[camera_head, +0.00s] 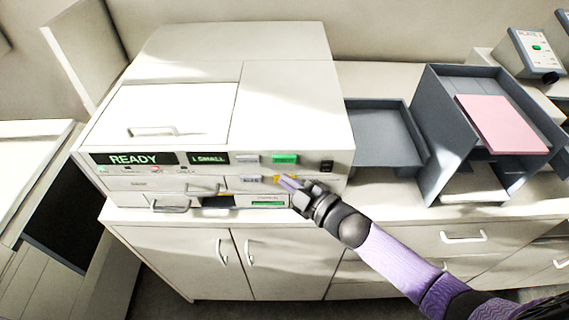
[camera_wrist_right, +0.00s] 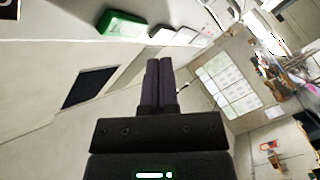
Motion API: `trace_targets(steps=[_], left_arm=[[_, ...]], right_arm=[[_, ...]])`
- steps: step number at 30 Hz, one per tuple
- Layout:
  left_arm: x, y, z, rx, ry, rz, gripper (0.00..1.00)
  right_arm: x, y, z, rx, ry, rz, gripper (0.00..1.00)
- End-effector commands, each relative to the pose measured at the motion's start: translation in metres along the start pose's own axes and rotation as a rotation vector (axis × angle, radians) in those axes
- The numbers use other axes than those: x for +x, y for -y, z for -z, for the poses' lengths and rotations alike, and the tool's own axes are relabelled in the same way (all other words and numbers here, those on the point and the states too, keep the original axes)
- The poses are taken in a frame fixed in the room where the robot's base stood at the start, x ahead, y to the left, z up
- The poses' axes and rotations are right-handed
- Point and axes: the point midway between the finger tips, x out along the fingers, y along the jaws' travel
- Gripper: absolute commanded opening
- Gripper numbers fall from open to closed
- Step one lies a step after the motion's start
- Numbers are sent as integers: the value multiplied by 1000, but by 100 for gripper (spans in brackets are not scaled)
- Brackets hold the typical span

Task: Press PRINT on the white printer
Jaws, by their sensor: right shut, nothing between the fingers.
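The white printer (camera_head: 290,100) stands on the cabinet counter in the head view. Its left display (camera_head: 134,159) reads READY and a smaller one (camera_head: 208,158) reads 1 SMALL. A green button (camera_head: 285,159) is on the right of its front panel, and it shows large in the right wrist view (camera_wrist_right: 122,24); its label is too small to read. My right gripper (camera_head: 284,180) is shut and empty, its fingertips just below the green button and close to the panel. Whether they touch the panel I cannot tell. My left gripper is not in view.
A grey tray (camera_head: 385,130) sits right of the printer. A grey stand (camera_head: 437,110) holding pink paper (camera_head: 500,122) is further right. A device with a green button (camera_head: 535,52) is at the far right back. Cabinet doors (camera_head: 185,258) are below the printer.

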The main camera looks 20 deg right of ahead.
Motion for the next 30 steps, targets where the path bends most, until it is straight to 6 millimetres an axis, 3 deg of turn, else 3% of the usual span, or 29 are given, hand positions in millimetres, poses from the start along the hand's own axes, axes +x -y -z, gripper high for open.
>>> trace_targets(steps=[9, 30], left_arm=[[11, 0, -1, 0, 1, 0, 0], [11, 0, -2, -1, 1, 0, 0]], right_arm=[[15, -11, -11, -1, 0, -1, 0], [15, -11, -11, 0, 0, 0, 0]])
